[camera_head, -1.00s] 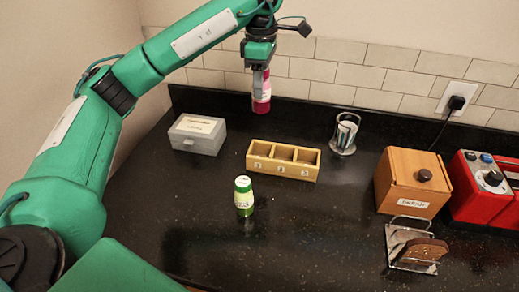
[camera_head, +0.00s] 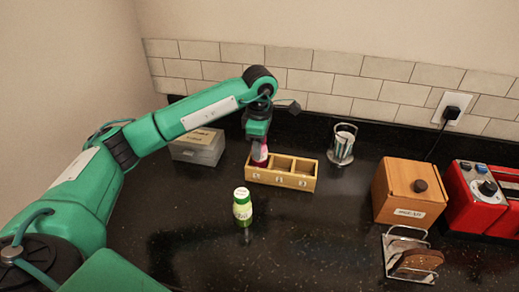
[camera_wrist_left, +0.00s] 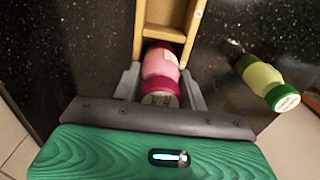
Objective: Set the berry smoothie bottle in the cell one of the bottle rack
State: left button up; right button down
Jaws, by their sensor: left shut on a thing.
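The berry smoothie bottle (camera_head: 259,156), pink with a dark red cap, is upright in my left gripper (camera_head: 258,147). My left gripper is shut on it, with a finger on each side of the bottle (camera_wrist_left: 160,68) in the left wrist view. The wooden bottle rack (camera_head: 299,182) has three cells in a row with small labels on the front. The bottle is at the leftmost cell, its lower end at the cell's opening or inside; how deep it sits I cannot tell. The rack (camera_wrist_left: 192,22) also shows in the wrist view. My right gripper is not in view.
A green bottle (camera_head: 243,208) stands in front of the rack. A grey box (camera_head: 198,147) is to the left, a metal cup (camera_head: 342,144) behind right. A wooden bread box (camera_head: 408,190), toast holder (camera_head: 408,257) and red appliance (camera_head: 474,195) are right.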

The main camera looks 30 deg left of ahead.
aim_at(262, 163)
pick_arm(q)
notch_tip(262, 163, down, 2)
jog(key=shift+f, duration=0.15)
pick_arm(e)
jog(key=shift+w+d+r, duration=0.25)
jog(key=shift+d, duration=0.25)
pick_arm(q)
jog(key=shift+f, duration=0.25)
jog(key=o, duration=1.1)
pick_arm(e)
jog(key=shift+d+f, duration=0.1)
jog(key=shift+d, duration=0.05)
pick_arm(q)
jog(key=shift+r, duration=0.1)
